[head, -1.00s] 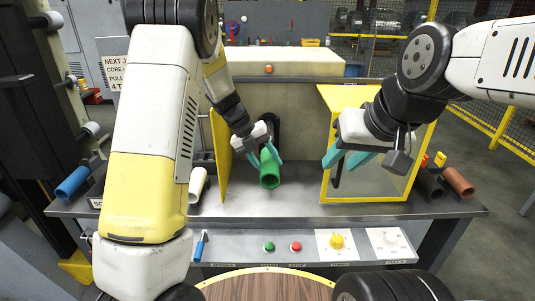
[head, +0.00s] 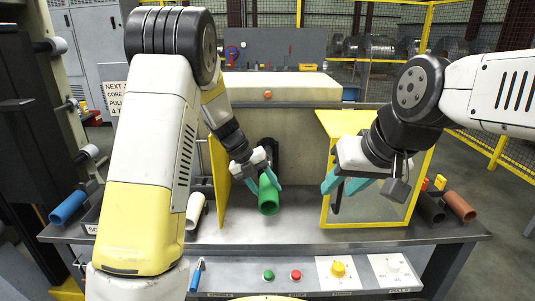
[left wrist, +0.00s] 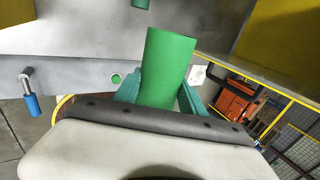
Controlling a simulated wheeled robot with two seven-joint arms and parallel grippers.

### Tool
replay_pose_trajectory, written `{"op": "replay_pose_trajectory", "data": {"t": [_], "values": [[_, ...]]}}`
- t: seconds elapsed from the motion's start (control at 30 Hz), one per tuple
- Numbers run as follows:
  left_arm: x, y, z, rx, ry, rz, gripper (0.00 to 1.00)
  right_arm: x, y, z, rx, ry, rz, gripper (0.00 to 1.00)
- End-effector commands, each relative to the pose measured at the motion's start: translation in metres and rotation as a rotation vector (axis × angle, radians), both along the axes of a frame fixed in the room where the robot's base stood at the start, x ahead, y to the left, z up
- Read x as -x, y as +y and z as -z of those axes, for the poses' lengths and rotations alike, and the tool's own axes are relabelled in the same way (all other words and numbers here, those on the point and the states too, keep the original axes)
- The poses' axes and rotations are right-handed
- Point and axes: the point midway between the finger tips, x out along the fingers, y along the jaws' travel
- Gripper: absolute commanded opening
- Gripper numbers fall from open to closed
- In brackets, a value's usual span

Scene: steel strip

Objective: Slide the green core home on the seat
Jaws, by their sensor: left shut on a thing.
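The green core (head: 268,197) is a hollow tube, with its open end towards me, above the steel bench top. My left gripper (head: 266,180) is shut on it, with teal fingers on both sides. In the left wrist view the green core (left wrist: 166,68) sits between the fingers. A dark, rounded upright part (head: 271,150) stands directly behind the core, perhaps the seat. My gripper and the core hide where they meet. My right gripper (head: 346,184) is empty, its teal fingers apart, in front of a yellow-framed clear panel.
A yellow plate (head: 219,172) stands close left of the core and the yellow-framed panel (head: 327,213) to the right. A white tube (head: 195,211) and a blue tube (head: 68,207) lie at left, a brown tube (head: 459,206) at right. Buttons line the front edge.

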Motion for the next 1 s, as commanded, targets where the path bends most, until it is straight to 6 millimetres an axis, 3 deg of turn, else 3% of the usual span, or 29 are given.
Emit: {"op": "replay_pose_trajectory", "data": {"t": [0.47, 1.0], "values": [[-0.005, 0.000, 0.000, 0.000, -0.001, 0.000, 0.04, 0.000, 0.000, 0.000, 0.000, 0.000, 0.000, 0.36], [-0.052, 0.001, -0.001, 0.000, 0.000, -0.001, 0.04, 0.000, 0.000, 0.000, 0.000, 0.000, 0.000, 0.36]]}}
